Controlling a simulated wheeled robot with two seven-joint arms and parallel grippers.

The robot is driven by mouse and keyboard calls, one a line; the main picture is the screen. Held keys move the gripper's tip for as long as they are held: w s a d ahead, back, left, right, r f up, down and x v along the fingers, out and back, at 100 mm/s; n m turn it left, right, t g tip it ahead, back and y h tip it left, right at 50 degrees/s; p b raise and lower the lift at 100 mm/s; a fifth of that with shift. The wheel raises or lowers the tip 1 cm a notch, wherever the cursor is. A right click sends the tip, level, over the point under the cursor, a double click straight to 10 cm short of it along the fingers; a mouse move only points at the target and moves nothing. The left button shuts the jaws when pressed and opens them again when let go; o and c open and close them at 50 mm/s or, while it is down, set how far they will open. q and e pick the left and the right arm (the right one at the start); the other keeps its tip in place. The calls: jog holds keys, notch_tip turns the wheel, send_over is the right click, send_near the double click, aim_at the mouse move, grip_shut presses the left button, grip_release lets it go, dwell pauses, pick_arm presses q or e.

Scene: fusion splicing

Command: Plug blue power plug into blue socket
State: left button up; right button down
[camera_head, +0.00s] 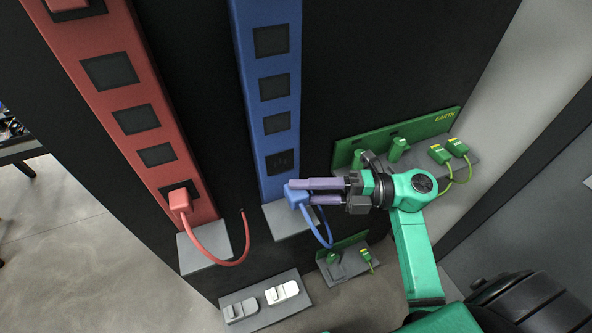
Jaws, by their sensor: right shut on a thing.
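The blue power plug (297,196) is held between the purple fingers of my right gripper (312,192). The gripper is shut on it, and the arm comes in from the right. A blue cable (327,232) loops down from the plug. The plug is just below the lowest dark opening (280,161) of the blue socket strip (265,110) and in front of a small grey shelf (283,222). A gap shows between the plug and that opening. Whether the plug touches the shelf or strip is hard to tell. My left gripper is not in view.
A red strip (113,72) with a red plug (181,200) and cable stands to the left. A green panel labelled EARTH (421,126) with green connectors is at the right. Switches (283,292) sit on a grey plate below. The black panel between the strips is clear.

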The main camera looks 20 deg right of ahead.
aim_at(292, 168)
jog(key=shift+w, duration=0.1)
jog(key=shift+s+r, duration=0.25)
jog(key=shift+s, duration=0.45)
jog(key=w, duration=0.2)
jog(key=shift+w+f, duration=0.15)
jog(key=shift+w, duration=0.2)
jog(key=shift+w+a+b, duration=0.2)
jog(key=shift+w+b, duration=0.2)
jog(key=shift+w, duration=1.35)
pick_arm(q)
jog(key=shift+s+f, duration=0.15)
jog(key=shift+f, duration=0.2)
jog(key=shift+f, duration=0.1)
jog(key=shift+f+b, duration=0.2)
jog(key=shift+b, duration=0.1)
pick_arm(e)
jog(key=shift+w, duration=0.55)
